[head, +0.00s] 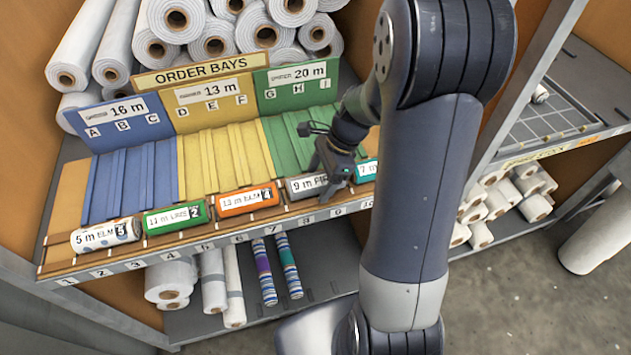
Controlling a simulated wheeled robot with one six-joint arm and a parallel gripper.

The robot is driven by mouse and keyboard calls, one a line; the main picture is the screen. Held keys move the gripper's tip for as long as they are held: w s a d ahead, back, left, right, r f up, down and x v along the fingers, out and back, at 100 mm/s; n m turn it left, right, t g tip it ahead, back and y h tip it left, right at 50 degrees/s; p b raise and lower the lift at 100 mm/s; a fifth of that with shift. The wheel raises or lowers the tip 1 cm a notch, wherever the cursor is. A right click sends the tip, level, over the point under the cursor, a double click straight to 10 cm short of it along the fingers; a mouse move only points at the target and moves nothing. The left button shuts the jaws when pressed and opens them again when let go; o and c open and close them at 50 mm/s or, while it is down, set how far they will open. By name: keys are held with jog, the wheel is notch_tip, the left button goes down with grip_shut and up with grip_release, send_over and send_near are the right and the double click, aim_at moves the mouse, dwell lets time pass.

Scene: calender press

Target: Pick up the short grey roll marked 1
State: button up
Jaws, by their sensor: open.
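The short grey roll (303,187), labelled 9 m with further letters, lies in the front row of the shelf. Its right end is hidden behind my gripper, so I cannot read its number mark. My gripper (336,184) is open at the right part of this roll, with its fingers pointing down. I cannot tell whether the fingers touch it or straddle it. My arm comes down in front of the shelf and hides much of its right side.
An orange roll (248,200) lies left of the grey one, then a green roll (175,218) and a white roll (105,235). A teal roll (367,170) sits close on the right, partly hidden. Behind are empty blue (130,180), yellow and green bays.

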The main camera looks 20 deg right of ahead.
jog(key=shift+c, duration=0.4)
jog(key=c, duration=1)
